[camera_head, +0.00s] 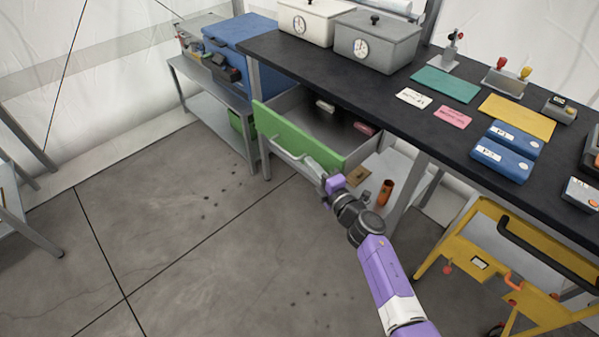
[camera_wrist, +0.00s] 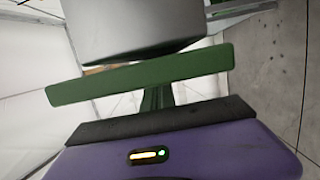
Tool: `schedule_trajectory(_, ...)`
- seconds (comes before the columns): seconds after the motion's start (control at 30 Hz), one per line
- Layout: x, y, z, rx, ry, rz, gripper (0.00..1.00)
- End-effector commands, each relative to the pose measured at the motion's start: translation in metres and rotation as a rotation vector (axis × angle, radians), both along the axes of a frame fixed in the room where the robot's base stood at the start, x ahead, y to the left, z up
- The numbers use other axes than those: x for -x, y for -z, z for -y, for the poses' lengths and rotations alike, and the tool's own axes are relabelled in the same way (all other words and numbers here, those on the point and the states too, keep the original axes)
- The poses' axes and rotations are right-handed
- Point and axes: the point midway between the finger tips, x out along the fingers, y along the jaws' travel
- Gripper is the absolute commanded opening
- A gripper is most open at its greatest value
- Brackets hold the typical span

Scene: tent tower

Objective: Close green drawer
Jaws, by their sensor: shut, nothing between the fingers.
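The green drawer (camera_head: 290,135) under the black-topped bench is pulled out, with its inside open to view. A pale bar handle (camera_head: 283,150) runs along its green front. My gripper (camera_head: 316,168) is shut and empty at the lower right part of the drawer front, close to the handle's right end. I cannot tell whether it touches the front. In the wrist view, the green front (camera_wrist: 140,76) crosses the picture just beyond my purple gripper body, with a grey surface of the drawer above it. The fingertips are not clear there.
The black bench top (camera_head: 300,62) carries grey boxes, coloured mats and blue cases (camera_head: 505,150). A reddish item (camera_head: 364,128) lies in the drawer. An orange-brown cylinder (camera_head: 386,192) stands below, to the right. A yellow cart (camera_head: 480,255) stands at right. The floor in front is clear.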

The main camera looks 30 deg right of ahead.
Motion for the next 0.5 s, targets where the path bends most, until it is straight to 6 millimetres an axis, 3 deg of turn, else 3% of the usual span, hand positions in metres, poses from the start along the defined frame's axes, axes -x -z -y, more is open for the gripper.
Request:
schedule_trajectory(0.03, -0.005, -0.002, 0.016, 0.000, 0.007, 0.001, 0.00)
schedule_trajectory(0.2, -0.019, 0.000, 0.061, 0.000, 0.007, 0.002, 0.00)
schedule_trajectory(0.5, -0.042, 0.003, 0.133, 0.002, 0.005, 0.002, 0.00)
